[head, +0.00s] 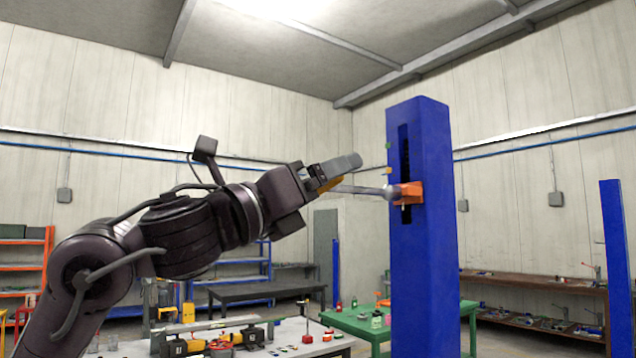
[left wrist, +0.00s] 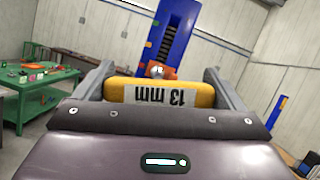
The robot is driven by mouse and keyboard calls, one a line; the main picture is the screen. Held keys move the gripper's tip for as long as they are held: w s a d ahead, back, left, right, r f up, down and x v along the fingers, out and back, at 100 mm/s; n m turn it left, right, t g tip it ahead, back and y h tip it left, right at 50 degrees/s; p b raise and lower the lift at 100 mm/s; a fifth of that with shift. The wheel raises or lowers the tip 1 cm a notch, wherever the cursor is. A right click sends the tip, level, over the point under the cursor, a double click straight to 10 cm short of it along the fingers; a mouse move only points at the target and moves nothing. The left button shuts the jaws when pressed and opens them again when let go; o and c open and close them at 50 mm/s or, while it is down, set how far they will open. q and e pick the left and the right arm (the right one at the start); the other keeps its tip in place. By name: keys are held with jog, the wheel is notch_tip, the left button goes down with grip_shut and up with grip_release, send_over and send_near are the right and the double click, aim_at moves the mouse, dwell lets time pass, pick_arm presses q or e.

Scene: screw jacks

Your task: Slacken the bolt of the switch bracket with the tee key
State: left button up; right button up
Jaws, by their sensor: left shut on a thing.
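The blue jack column (head: 424,260) stands upright right of centre in the head view. The orange switch bracket (head: 411,194) sits on its face at the dark slot. My left gripper (head: 338,177) is shut on the tee key (head: 362,189), with its shaft pointing at the bracket. The key's head end meets or nearly meets the bracket; the bolt is hidden there, so I cannot tell if it is seated. In the left wrist view the key's yellow handle (left wrist: 118,92), labelled "13 mm", lies across between the fingers, with the orange bracket (left wrist: 168,73) behind it. My right gripper is not in view.
Small coloured tabs (head: 388,171) stick out beside the slot, just above the key's shaft. A green table (head: 350,322) and a grey workbench (head: 290,335) with tools stand lower down behind. Another blue column (head: 615,260) is at the far right. The air around the bracket's front is clear.

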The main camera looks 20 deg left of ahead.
pick_arm(q)
jog(key=shift+r, duration=0.1)
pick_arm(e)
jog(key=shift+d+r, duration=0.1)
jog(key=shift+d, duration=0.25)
pick_arm(q)
jog(key=shift+w+d, duration=0.2)
jog(key=shift+w, duration=0.05)
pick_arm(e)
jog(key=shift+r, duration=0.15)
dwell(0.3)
pick_arm(q)
jog(key=shift+w+d+p, duration=0.25)
jog(key=shift+p, duration=0.05)
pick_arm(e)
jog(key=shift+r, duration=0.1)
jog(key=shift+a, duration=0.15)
